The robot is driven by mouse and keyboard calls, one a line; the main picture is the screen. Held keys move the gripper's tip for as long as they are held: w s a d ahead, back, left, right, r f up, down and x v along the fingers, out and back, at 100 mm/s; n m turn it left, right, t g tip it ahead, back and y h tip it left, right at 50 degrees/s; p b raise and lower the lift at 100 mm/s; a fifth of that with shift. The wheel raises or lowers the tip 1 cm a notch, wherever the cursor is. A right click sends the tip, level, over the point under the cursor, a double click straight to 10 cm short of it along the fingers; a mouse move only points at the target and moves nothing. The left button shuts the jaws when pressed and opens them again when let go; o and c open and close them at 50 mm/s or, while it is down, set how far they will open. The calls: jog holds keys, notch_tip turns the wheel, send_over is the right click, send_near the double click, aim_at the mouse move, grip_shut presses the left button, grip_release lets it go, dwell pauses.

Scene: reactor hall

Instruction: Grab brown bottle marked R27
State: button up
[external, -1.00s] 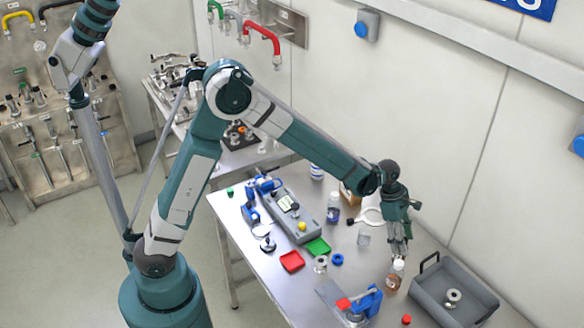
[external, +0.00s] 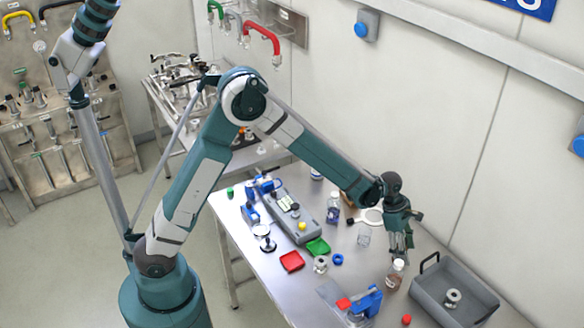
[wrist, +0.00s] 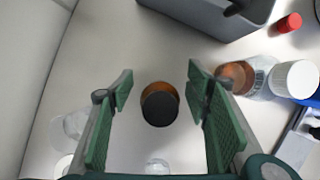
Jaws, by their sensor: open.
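In the wrist view, a brown bottle with a black cap (wrist: 160,106) stands between my open fingers, seen from above; no contact with the fingers shows. A second brown bottle with a white cap (wrist: 236,74) is to the right, outside the fingers. In the external view this white-capped bottle (external: 394,280) stands on the table just below and in front of my gripper (external: 403,254). The black-capped bottle cannot be made out there. My gripper (wrist: 160,84) points down and is open and empty. No R27 marking is readable on either bottle.
A grey bin (external: 431,303) with a metal part inside stands right of the gripper. A red cap (external: 406,319) and a blue clamp-like device (external: 366,301) are toward the front. A clear beaker (external: 364,237) stands left of the gripper. The wall is close behind the table.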

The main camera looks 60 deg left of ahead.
jog(key=shift+d+f, duration=0.15)
jog(key=shift+f, duration=0.2)
dwell(0.3)
jog(key=c, duration=1.1)
